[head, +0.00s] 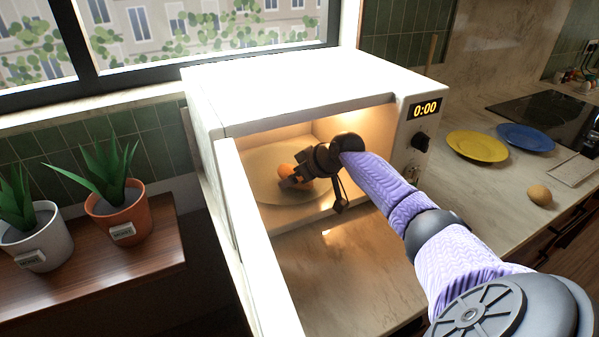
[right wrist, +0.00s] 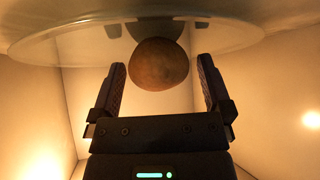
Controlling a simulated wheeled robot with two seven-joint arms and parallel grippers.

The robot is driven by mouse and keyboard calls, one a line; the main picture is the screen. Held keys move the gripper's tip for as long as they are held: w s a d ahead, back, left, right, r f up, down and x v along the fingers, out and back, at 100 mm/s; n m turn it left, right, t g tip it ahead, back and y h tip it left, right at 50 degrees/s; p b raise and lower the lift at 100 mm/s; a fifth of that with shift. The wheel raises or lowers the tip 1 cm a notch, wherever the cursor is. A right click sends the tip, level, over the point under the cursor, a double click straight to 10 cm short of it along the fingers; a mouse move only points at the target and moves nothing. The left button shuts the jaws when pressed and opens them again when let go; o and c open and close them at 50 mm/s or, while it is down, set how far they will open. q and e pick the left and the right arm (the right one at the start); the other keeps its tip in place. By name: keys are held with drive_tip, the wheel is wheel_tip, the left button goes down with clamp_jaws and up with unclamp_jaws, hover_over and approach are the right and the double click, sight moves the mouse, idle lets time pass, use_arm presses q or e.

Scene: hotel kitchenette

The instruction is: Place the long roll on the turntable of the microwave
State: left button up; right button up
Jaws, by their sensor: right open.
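The long roll (head: 287,171), orange-brown, is inside the open microwave (head: 300,85), over the pale round turntable (head: 262,187). My right gripper (head: 294,180) reaches in through the doorway and partly hides the roll. In the right wrist view, the roll (right wrist: 160,65) shows end-on between the fingertips of the open right gripper (right wrist: 162,72), with gaps on both sides. The glass turntable (right wrist: 75,45) lies right behind it; the roll seems to rest on it, but the contact is hidden. My left gripper is not in view.
The microwave door (head: 255,235) stands open at the left. A yellow plate (head: 477,146), a blue plate (head: 526,137) and a round roll (head: 540,195) are on the right counter. Potted plants (head: 118,215) stand on a wooden shelf at the left.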

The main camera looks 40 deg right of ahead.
drive_tip(key=shift+s+r, duration=0.1)
drive_tip(key=shift+r, duration=0.2)
drive_tip(key=p+v, duration=0.4)
drive_tip(key=v, duration=0.7)
drive_tip(key=shift+s+r+p, duration=0.15)
drive_tip(key=shift+s+p, duration=0.05)
drive_tip(key=shift+p, duration=0.1)
